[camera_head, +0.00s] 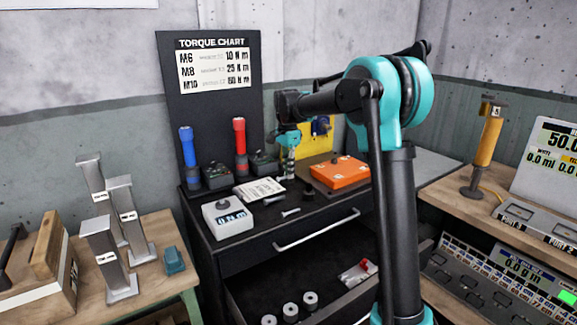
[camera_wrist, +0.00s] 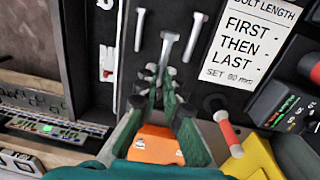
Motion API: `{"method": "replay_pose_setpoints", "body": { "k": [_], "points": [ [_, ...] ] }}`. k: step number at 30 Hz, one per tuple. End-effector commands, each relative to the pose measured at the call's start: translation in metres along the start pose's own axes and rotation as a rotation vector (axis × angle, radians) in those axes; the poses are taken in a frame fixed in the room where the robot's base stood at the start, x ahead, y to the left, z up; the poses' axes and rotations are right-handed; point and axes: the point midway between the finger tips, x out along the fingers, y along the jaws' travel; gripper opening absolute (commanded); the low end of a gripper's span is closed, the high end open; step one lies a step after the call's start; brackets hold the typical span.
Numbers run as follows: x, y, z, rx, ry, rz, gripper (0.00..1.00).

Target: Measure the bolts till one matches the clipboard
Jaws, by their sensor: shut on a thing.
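The clipboard (camera_head: 259,190) lies on the dark cabinet top; in the wrist view (camera_wrist: 240,45) it reads "BOLT LENGTH, FIRST THEN LAST, SET" with a figure in mm that looks like 80. Two loose bolts lie on the cabinet top, one on the left (camera_wrist: 140,30) and one on the right (camera_wrist: 194,37) in the wrist view. My gripper (camera_wrist: 160,80) is shut on a third grey bolt (camera_wrist: 168,48), between those two in that view. In the head view my gripper (camera_head: 288,150) is above the cabinet top, right of the clipboard. A white box with a display (camera_head: 229,218) stands at the front left.
An orange case (camera_head: 340,172) lies right of my gripper. Blue (camera_head: 187,146) and red (camera_head: 240,133) handled tools stand behind the clipboard, before the torque chart (camera_head: 212,85). An open drawer (camera_head: 340,300) below holds grey rings and a red-and-white item. Benches flank the cabinet.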

Motion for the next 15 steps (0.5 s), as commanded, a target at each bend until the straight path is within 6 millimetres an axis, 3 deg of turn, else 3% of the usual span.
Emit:
{"method": "replay_pose_setpoints", "body": {
  "k": [15],
  "points": [
    [0.047,-0.003,0.0,0.0,0.0,0.0,0.0]
  ]
}}
